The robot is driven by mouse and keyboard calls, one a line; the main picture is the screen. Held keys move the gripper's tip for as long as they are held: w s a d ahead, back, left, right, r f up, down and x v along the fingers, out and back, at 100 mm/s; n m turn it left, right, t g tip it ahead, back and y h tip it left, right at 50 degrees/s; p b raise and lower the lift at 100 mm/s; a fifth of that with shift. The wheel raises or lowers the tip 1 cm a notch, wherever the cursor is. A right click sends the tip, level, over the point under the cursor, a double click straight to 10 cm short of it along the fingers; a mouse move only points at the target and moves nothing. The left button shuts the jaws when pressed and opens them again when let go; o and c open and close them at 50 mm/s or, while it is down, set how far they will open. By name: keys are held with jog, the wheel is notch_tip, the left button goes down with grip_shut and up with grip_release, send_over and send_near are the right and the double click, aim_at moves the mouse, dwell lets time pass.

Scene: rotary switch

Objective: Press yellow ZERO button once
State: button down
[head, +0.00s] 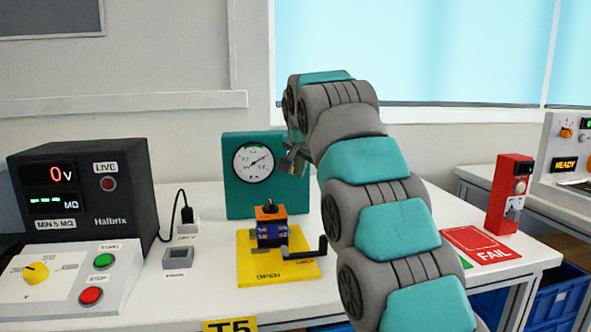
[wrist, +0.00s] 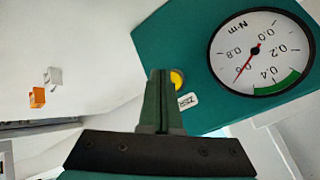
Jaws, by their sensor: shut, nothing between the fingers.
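The yellow button (wrist: 177,79) sits on the teal gauge box (wrist: 195,45) in the wrist view, with a white upside-down label, seemingly ZERO (wrist: 187,101), beside it. My gripper (wrist: 160,74) is shut and empty, its fingertips just left of the button and partly overlapping its edge. I cannot tell whether they touch it. In the head view my gripper (head: 290,160) is at the right side of the teal gauge box (head: 235,200), and the button is hidden there. The round N·m dial (wrist: 260,52) has a red needle pointing near 0.6–0.8.
A yellow plate (head: 250,275) with an orange-and-blue fixture (head: 270,225) and black lever (head: 305,250) stands before the gauge box. A black meter (head: 85,195) is at left; a red post (head: 510,195) and FAIL pad (head: 480,245) are at right.

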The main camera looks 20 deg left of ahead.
jog(key=shift+w+a+p, duration=0.1)
jog(key=shift+w+p, duration=0.1)
jog(key=shift+p, duration=0.1)
jog(key=shift+w+a, duration=0.1)
jog(key=shift+w, duration=0.1)
jog(key=shift+w+a+r+p, duration=0.1)
jog(key=shift+w+a+p, duration=0.15)
jog(key=shift+w+p, duration=0.1)
dwell(0.9)
dwell(0.3)
jog(key=shift+s+d+b, duration=0.45)
jog(key=shift+s+b, duration=0.3)
jog(key=shift+f, duration=0.2)
